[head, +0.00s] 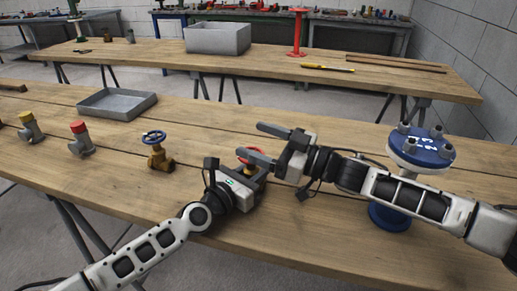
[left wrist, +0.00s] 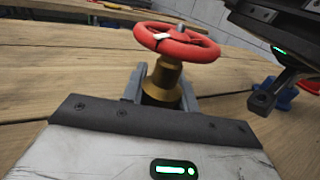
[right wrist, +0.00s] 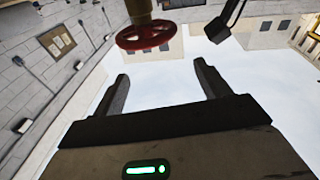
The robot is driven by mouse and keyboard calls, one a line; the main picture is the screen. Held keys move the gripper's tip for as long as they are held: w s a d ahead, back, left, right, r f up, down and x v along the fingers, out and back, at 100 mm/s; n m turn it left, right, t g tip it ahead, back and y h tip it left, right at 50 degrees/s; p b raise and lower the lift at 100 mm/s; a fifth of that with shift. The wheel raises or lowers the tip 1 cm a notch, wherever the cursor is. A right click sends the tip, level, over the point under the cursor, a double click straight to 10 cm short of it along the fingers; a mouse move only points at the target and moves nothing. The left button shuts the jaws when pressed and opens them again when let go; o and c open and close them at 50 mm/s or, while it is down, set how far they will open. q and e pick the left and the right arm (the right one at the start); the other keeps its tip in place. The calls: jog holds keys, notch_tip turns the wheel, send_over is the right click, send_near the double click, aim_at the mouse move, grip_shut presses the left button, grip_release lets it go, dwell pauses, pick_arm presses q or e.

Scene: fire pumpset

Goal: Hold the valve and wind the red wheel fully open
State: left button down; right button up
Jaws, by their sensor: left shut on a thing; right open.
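The valve has a brass body (left wrist: 165,82) and a red wheel (left wrist: 178,42) with a pale mark on its rim. In the left wrist view, my left gripper (left wrist: 161,92) is shut around the body below the wheel. My right gripper (head: 257,143) is open beside the wheel. In the right wrist view, the wheel (right wrist: 146,37) appears beyond the open, empty fingers (right wrist: 162,80). Whether the valve touches the table is hidden.
A brass valve with a blue wheel (head: 156,152), a red-capped fitting (head: 80,140) and a yellow-capped fitting (head: 30,128) stand left on the table. A grey tray (head: 118,105) lies behind them. A blue flanged piece (head: 422,150) stands right, partly behind my right arm.

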jog(key=a+r+n+t+y, duration=0.1)
jog(key=a+r+n+y, duration=0.15)
jog(key=a+r, duration=0.55)
jog(key=s+a+n+g+h, duration=0.5)
jog(key=a+n+g, duration=0.3)
jog(key=n+g, duration=0.55)
jog(key=w+d+r+m+t+h, duration=0.1)
jog(key=w+d+m+t+h, duration=0.45)
jog(key=d+h, duration=0.9)
jog(key=shift+n+g, duration=0.55)
jog(key=shift+g, duration=0.25)
jog(key=f, duration=0.7)
jog(key=w+f, duration=0.1)
jog(key=f, duration=0.3)
jog(key=shift+a, duration=0.25)
jog(key=c, duration=1)
